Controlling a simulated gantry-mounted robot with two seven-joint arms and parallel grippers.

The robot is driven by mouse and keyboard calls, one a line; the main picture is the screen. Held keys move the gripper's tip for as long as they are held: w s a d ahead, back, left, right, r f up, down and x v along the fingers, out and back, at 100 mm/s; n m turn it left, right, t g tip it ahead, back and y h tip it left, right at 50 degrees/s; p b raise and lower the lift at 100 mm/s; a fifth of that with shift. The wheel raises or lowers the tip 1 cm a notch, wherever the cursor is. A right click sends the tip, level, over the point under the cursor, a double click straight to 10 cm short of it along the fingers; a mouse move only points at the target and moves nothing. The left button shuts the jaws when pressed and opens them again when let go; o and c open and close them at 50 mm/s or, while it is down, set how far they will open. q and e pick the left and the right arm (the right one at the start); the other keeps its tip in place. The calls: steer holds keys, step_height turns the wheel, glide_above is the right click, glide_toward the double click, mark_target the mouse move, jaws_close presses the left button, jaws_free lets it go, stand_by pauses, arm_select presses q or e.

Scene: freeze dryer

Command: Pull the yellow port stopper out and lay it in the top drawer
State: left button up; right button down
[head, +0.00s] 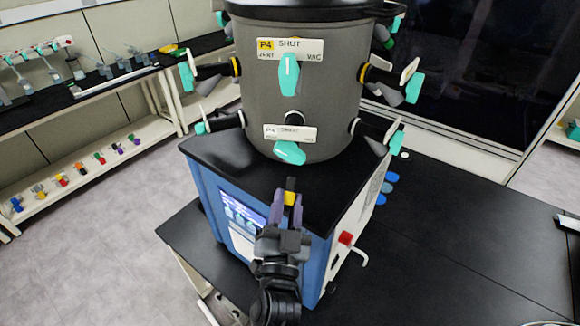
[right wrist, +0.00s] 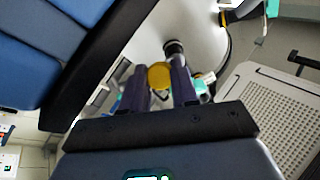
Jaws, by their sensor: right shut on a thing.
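My right gripper (head: 290,197) is shut on the yellow stopper (head: 292,198), in front of the grey drum and over the front of the blue machine. In the right wrist view the stopper's round yellow end (right wrist: 160,76) sits between the two dark fingers of the gripper (right wrist: 160,88). A dark round port (head: 293,118) is on the drum front between two SHUT labels; the stopper is apart from it. My left gripper is not in view. The top drawer cannot be made out clearly; part of a pale cabinet (head: 207,302) shows below the bench at lower left.
The grey drum (head: 305,100) carries side ports with teal-handled valves (head: 290,75) around it. It stands on the blue machine (head: 210,205) with a screen and a red knob (head: 346,238). The black bench (head: 450,240) is mostly clear at right. Blue discs (head: 387,188) lie beside the machine.

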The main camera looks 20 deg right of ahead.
steer(key=shift+a+r, duration=0.1)
steer(key=shift+r, duration=0.4)
steer(key=shift+r+p+v, duration=0.25)
steer(key=shift+p+v, duration=0.05)
steer(key=shift+v, duration=0.8)
steer(key=shift+r+p+v, duration=0.25)
steer(key=shift+v, duration=0.9)
steer(key=shift+a, duration=0.2)
steer(key=w+d, duration=0.1)
steer(key=w, duration=0.1)
steer(key=w+d+b, duration=0.1)
steer(key=w, duration=0.1)
steer(key=shift+d+r, duration=0.15)
steer(key=shift+d, duration=0.05)
steer(key=shift+s, duration=0.1)
steer(key=shift+s, duration=0.1)
